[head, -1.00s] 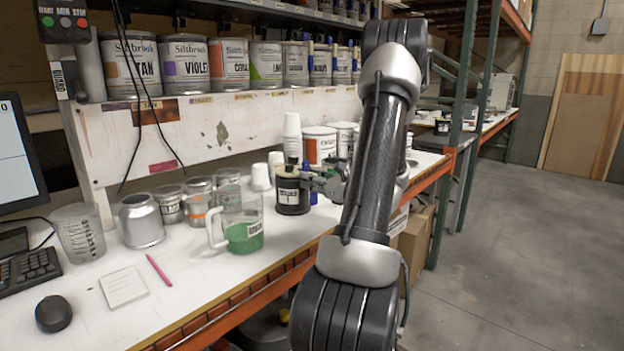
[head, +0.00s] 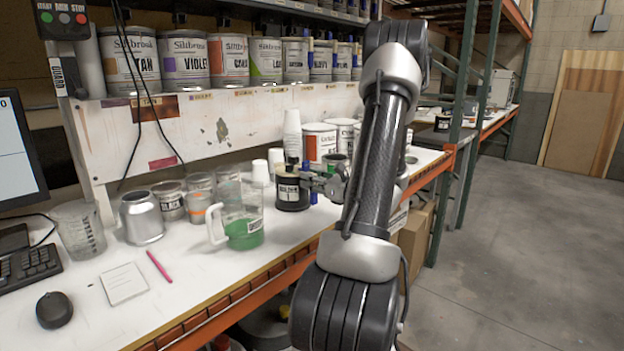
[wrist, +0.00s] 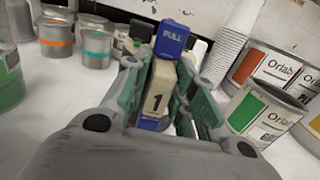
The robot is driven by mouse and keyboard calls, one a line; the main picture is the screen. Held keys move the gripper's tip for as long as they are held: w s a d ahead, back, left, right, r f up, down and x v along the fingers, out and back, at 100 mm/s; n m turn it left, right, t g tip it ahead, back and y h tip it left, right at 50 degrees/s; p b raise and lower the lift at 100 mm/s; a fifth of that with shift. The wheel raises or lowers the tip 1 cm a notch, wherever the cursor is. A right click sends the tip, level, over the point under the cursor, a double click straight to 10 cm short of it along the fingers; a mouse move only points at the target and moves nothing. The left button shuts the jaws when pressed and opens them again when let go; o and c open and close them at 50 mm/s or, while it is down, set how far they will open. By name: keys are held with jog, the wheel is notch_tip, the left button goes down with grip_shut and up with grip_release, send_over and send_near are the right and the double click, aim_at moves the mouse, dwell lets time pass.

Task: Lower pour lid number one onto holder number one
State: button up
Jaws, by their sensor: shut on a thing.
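My gripper (wrist: 160,100) is shut on a cream handle marked 1, pour lid number one (wrist: 158,88), with a blue PULL tab (wrist: 172,40) at its upper end. Green finger pads lie on both sides of it in the wrist view. In the head view my gripper (head: 324,186) is small and partly hidden by my arm, just right of a dark labelled can (head: 291,193) on the bench. Holder number one cannot be made out, and the lid's underside is hidden, so I cannot tell whether it touches anything.
Stacked white cups (wrist: 238,38) and Ortab cans (wrist: 265,112) stand close on the right in the wrist view. A jug of green liquid (head: 242,228), a silver can (head: 141,219) and several small tins stand left on the bench. The front of the bench (head: 200,280) is mostly clear.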

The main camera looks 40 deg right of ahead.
jog(key=o, duration=1.1)
jog(key=shift+s, duration=0.1)
jog(key=s, duration=0.8)
jog(key=s+d, duration=0.1)
jog(key=s, duration=0.2)
jog(key=shift+s+d, duration=0.1)
jog(key=shift+s, duration=0.3)
